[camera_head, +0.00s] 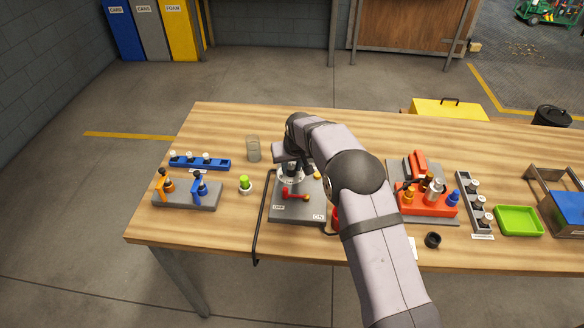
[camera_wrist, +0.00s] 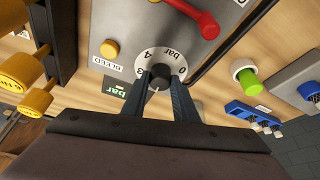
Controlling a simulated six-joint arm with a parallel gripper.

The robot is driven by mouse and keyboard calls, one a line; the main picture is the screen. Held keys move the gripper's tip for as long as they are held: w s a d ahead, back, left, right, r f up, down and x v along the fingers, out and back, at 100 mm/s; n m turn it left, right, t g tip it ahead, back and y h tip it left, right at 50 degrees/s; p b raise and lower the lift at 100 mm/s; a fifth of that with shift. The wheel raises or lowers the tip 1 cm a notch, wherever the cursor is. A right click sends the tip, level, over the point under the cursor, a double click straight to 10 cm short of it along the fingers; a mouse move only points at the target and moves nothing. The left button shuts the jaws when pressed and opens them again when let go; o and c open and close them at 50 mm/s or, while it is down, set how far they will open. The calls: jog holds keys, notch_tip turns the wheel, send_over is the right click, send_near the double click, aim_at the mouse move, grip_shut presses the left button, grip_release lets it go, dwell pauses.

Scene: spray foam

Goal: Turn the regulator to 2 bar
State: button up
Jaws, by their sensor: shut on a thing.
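The regulator is a dark round knob (camera_wrist: 159,80) on a white dial plate (camera_wrist: 161,62) with the marks 0, 3, 4 and "bar" visible. My gripper (camera_wrist: 160,88) is shut on the knob, one finger on each side, in the wrist view. A short white pointer line on the knob points down toward the gripper's palm. The dial marks there are hidden by the fingers, so I cannot tell the exact reading. In the head view my gripper (camera_head: 291,166) is over the back of the grey panel (camera_head: 298,211), and my wrist hides the knob.
A red lever (camera_head: 295,194) and a yellow button (camera_wrist: 109,48) labelled BLEED are on the panel near the knob. A green-capped item (camera_head: 245,184) and a clear cup (camera_head: 253,148) stand to the left. A red fixture (camera_head: 428,204) stands to the right.

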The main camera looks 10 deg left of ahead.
jog(key=shift+m, duration=0.3)
jog(key=o, duration=1.1)
jog(key=shift+c, duration=0.2)
jog(key=shift+r, duration=0.2)
jog(key=b+v, duration=0.2)
jog(key=v, duration=0.5)
jog(key=shift+b, duration=0.35)
jog(key=shift+s, duration=0.1)
